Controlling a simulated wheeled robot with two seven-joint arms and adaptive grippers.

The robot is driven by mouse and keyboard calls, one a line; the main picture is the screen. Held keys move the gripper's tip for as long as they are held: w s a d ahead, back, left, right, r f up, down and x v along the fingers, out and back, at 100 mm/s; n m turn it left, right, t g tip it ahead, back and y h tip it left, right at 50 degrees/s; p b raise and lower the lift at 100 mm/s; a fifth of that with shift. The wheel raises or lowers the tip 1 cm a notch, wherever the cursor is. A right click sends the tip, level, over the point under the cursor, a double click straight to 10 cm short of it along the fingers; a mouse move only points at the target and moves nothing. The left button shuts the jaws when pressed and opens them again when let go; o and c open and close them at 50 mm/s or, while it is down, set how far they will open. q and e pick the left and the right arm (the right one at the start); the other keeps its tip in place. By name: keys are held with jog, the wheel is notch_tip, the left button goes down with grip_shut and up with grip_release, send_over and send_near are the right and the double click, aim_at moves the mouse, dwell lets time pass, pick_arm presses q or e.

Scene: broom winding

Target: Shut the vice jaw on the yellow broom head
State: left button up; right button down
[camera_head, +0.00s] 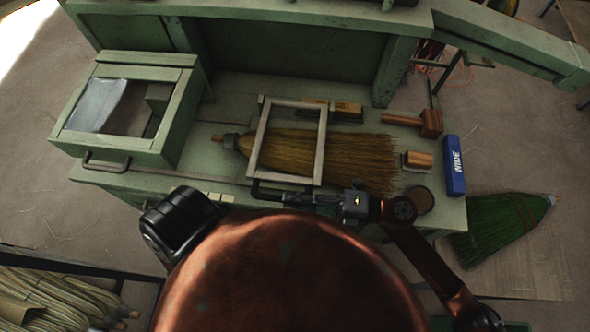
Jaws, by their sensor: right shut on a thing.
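The yellow broom head (355,152) lies on the green bench, its bristles fanned to the right and its bound neck to the left. The vice jaw, a pale rectangular frame (321,150), lies across the broom head, with bristles showing through its opening. I cannot tell whether it presses on the bristles. A dark bar handle (263,193) is at the frame's near edge. My right gripper (300,199) is shut on this handle; its fingertips are small and partly unclear. My left gripper is not in view.
A green box with a glass lid (120,105) stands at the bench's left. A mallet (425,123), a wood block (418,160) and a blue "WIDE" box (454,166) are at the right. A green broom (497,230) lies beyond the bench's right edge.

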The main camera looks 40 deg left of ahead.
jog(key=shift+f, duration=0.4)
jog(key=shift+r, duration=0.1)
jog(key=c, duration=2)
grip_release()
jog(key=shift+r, duration=0.25)
jog(key=shift+o, duration=0.3)
jog(key=shift+r, duration=0.1)
jog(key=v, duration=1.2)
